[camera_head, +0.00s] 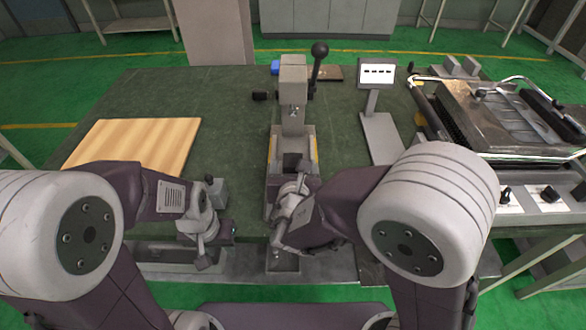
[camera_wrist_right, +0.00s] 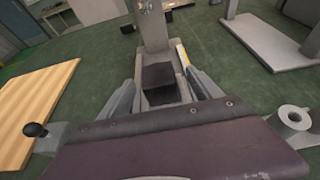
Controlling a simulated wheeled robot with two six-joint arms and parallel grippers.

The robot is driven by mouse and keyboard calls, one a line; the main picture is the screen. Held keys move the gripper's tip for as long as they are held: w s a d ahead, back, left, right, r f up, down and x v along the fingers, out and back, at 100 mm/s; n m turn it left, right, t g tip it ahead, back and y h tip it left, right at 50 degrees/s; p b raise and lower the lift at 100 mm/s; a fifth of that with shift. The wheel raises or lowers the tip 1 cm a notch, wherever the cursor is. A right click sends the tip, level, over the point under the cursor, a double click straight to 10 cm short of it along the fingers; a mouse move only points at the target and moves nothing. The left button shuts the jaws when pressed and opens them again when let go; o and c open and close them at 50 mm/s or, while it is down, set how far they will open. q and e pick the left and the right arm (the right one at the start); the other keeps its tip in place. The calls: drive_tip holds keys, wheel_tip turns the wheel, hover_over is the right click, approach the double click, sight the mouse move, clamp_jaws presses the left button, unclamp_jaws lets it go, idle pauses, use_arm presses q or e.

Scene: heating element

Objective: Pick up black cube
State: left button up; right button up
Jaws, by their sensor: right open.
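A black cube (camera_wrist_right: 160,80) sits in the base of the grey press in the right wrist view. In the head view it shows as a dark patch (camera_head: 292,160) low in the press (camera_head: 293,105). My right gripper (camera_head: 292,182) is at the front of the press base. Its open fingers (camera_wrist_right: 162,96) point toward the cube, one on each side of it in the picture; I cannot tell whether they touch it. My left gripper (camera_head: 212,212) is near the table's front edge, left of the press; its jaws are too unclear to read.
A wooden board (camera_head: 135,143) lies at the left. The press has a black-knobbed lever (camera_head: 318,62). A small display on a stand (camera_head: 375,90) and a large metal machine (camera_head: 500,115) are at the right. The table (camera_head: 220,115) is clear between board and press.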

sight(293, 159)
drive_tip(key=x, duration=0.6)
drive_tip(key=shift+w+a, duration=0.1)
drive_tip(key=shift+w, duration=0.15)
drive_tip(key=shift+r, duration=0.1)
clamp_jaws()
